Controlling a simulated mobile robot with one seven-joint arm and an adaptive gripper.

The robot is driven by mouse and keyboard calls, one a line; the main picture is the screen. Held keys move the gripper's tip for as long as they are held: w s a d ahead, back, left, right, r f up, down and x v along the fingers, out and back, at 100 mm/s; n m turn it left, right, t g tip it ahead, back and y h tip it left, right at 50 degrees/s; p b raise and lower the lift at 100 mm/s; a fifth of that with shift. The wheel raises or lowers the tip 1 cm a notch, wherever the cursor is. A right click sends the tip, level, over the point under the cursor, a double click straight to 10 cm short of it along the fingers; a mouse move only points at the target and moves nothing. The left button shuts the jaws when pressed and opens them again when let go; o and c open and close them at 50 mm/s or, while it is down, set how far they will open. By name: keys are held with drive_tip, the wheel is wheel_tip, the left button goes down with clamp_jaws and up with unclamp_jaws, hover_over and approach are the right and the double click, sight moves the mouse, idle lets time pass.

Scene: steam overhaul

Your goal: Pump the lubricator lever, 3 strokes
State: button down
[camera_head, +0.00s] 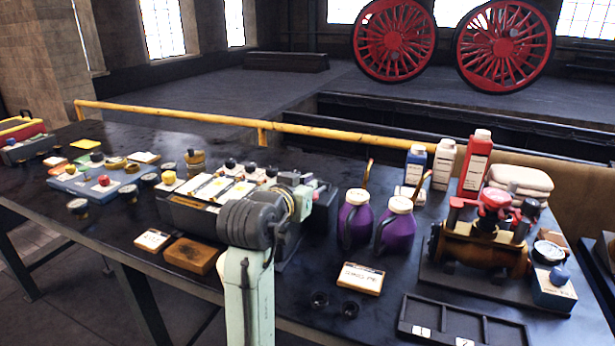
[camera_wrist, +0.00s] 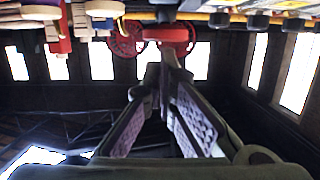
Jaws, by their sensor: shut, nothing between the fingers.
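A dark box with white plates and black knobs (camera_head: 205,188) stands mid-table in the head view. It looks like the lubricator, but I cannot be sure. My dark grey wrist covers its right part, and I cannot make out the lever there. My gripper (camera_wrist: 166,52) is shut and empty in the wrist view, its fingertips together. A round red piece (camera_wrist: 168,34) shows right by the fingertips; I cannot tell whether they touch it or whether it belongs to the lever. In the head view the fingers are hidden behind my wrist.
Two purple jugs (camera_head: 355,220) (camera_head: 396,228) stand right of my wrist. A wooden block (camera_head: 193,255) and a labelled card (camera_head: 361,278) lie in front. A yellow rail (camera_head: 190,113) runs behind the table.

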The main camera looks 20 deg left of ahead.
drive_tip(key=shift+f, duration=0.1)
drive_tip(key=f+t+b, duration=0.1)
drive_tip(key=f+b, duration=0.1)
drive_tip(key=b, duration=0.1)
drive_tip(key=s+f+t+b, duration=0.1)
drive_tip(key=b, duration=0.3)
drive_tip(key=s+f+t+b, duration=0.1)
drive_tip(key=f+b, duration=0.1)
drive_tip(key=b, duration=0.1)
drive_tip(key=shift+f, duration=0.3)
drive_tip(key=shift+w, duration=0.1)
